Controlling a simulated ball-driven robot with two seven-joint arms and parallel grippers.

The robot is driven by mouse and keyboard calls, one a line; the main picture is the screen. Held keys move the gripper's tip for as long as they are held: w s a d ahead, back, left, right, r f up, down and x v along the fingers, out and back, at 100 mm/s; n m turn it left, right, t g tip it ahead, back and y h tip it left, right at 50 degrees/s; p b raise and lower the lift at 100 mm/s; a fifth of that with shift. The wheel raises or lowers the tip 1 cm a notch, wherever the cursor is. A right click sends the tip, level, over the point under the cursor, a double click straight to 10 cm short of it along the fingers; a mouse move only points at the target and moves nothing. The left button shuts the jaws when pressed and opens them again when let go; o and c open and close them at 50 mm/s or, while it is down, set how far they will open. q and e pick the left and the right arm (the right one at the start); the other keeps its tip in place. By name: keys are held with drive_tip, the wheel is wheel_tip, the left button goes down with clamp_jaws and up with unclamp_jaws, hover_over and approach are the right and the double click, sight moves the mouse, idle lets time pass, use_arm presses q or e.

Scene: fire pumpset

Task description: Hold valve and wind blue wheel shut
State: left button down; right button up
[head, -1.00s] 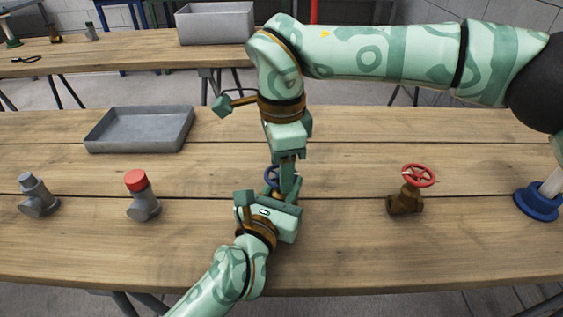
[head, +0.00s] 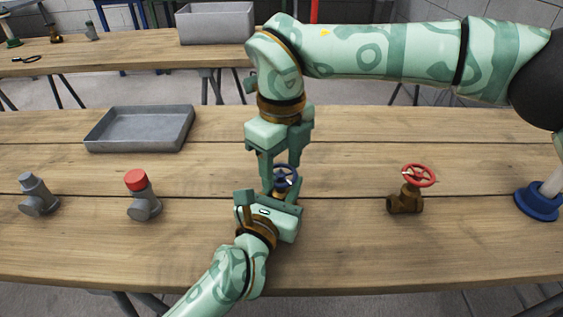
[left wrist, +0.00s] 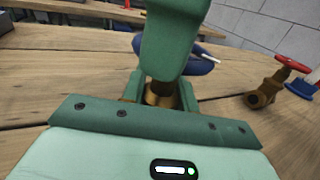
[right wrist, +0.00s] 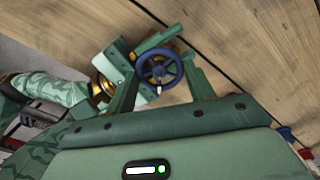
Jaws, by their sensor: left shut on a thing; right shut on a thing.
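The valve has a brass body (left wrist: 160,95) and a blue wheel (head: 286,178) on top, and stands near the middle of the table. My left gripper (head: 272,200) is shut on the valve body low down, and its fingers hide most of the body. My right gripper (head: 281,168) reaches down from above and is shut on the blue wheel. In the right wrist view its fingers lie on opposite sides of the wheel (right wrist: 160,70), which has a pale mark at its rim.
A red-wheeled brass valve (head: 405,195) stands to the right, with a blue-based object (head: 540,204) beyond it. Grey fittings, one plain (head: 38,196) and one red-capped (head: 141,196), and a grey tray (head: 140,130) are at the left. Bare tabletop lies between.

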use_arm(q)
drive_tip(key=shift+s+d, duration=0.1)
use_arm(e)
drive_tip(key=m, duration=0.6)
drive_tip(key=shift+w+m, duration=0.15)
drive_tip(key=shift+m, duration=0.15)
drive_tip(key=m, duration=1.1)
drive_tip(key=shift+w+m, duration=0.1)
drive_tip(key=shift+m, duration=0.3)
drive_tip(key=m, duration=0.5)
drive_tip(key=shift+d+m, duration=0.1)
drive_tip(key=shift+m, duration=0.2)
drive_tip(key=o, duration=1)
